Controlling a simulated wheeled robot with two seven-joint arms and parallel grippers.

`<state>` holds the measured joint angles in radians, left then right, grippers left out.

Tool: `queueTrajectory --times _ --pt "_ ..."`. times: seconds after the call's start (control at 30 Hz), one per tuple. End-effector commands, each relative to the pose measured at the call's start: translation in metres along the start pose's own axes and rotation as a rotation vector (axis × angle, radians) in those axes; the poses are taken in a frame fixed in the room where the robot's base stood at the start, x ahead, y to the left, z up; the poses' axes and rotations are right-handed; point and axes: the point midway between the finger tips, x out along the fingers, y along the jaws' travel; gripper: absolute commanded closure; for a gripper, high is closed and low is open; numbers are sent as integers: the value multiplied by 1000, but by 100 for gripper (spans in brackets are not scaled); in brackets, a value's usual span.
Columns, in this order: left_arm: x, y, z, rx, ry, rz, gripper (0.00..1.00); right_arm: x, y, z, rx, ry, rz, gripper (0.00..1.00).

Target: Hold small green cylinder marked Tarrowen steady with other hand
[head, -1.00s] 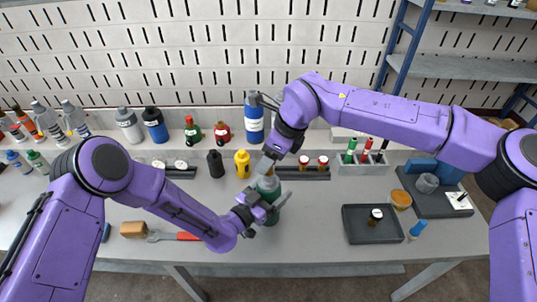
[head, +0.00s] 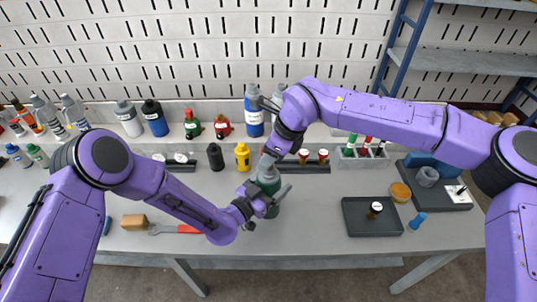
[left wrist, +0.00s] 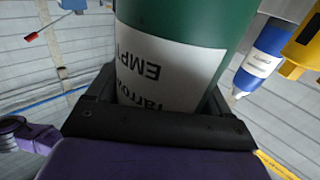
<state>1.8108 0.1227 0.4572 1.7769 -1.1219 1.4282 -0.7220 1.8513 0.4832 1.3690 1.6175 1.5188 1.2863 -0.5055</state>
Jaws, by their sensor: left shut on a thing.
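The green cylinder (head: 270,188) stands upright near the middle of the table, partly hidden by both arms. In the left wrist view the cylinder (left wrist: 180,25) fills the upper middle. Its white label shows upside down, with part of "Tarrowen" and "EMPT" readable. My left gripper (head: 264,202) is shut around the cylinder's body from the left; its dark jaws (left wrist: 160,125) hug the label's lower part. My right gripper (head: 270,160) is above the cylinder, at its grey top. Its fingers are small and partly hidden, so I cannot tell whether they are open or shut.
Behind stand a black bottle (head: 215,157), a yellow bottle (head: 242,157) and a tall blue cylinder (head: 254,112). A dark tray (head: 360,226) with a small jar lies to the right. A red-handled tool (head: 188,229) and tan block (head: 134,222) lie left. Table front centre is clear.

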Motion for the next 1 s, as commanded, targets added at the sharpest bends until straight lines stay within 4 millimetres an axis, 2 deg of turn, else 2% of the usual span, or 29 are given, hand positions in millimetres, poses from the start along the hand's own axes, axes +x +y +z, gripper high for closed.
queueTrajectory --times 0.03,0.1,0.23,0.53,0.87,1.0 --pt "0 0 -1 0 1 0 56 0 0 0 0 0 0 84" --pt "0 0 -1 0 1 0 56 0 0 0 0 0 0 100" --pt "0 0 -1 0 1 0 56 0 0 0 54 1 -26 100" --pt "0 0 0 0 1 0 56 0 0 0 444 -1 -194 100" --pt "0 0 0 0 1 0 56 0 0 0 490 -1 -211 100" --pt "0 0 0 0 1 0 56 0 1 1 654 -2 -286 100"
